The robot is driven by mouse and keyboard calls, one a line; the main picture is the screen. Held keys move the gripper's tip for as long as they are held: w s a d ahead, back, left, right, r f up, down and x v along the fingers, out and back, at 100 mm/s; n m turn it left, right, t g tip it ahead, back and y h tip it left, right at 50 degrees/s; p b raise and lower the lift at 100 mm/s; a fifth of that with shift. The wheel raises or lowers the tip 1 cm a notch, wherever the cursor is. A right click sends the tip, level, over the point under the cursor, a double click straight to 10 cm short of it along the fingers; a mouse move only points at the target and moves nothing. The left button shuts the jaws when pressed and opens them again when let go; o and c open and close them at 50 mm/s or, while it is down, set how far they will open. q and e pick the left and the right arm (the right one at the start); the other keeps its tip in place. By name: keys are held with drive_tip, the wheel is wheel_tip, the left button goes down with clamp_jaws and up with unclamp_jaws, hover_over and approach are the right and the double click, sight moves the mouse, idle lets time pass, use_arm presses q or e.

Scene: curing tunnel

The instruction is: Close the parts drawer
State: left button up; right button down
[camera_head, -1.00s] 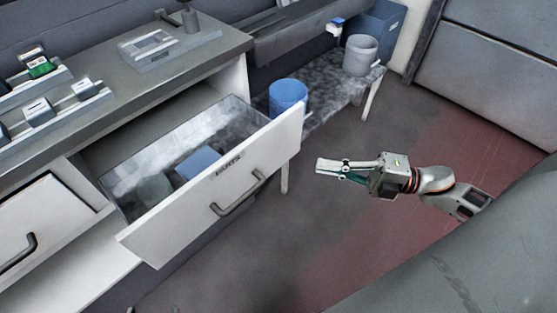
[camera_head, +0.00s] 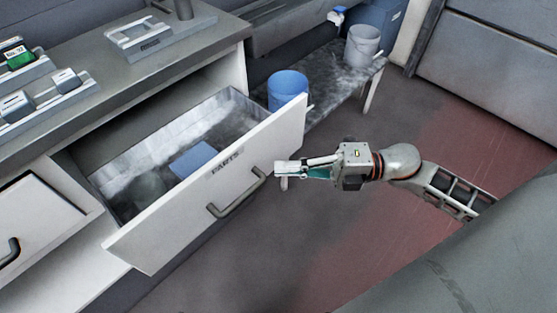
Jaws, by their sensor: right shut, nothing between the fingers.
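The parts drawer (camera_head: 158,226) is pulled well out of the bench on the left, its white front labelled PARTS and its grey handle (camera_head: 238,194) facing me. My right gripper (camera_head: 278,170) is shut and empty. In the picture its tips are just right of the handle's upper end, near the drawer front; I cannot tell if they touch. My left gripper is not in view.
A second drawer (camera_head: 38,228) with a dark handle is at the lower left. The bench top (camera_head: 120,88) carries fixtures and small devices. The floor (camera_head: 330,235) is clear.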

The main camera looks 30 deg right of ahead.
drive_tip(key=shift+w+a+f, duration=0.1)
drive_tip(key=shift+w+a, duration=0.2)
drive_tip(key=shift+w, duration=0.5)
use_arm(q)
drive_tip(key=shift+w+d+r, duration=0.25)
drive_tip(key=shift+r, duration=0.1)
use_arm(e)
drive_tip(key=shift+w+a, duration=0.1)
drive_tip(key=shift+w, duration=0.15)
drive_tip(key=shift+w, duration=0.1)
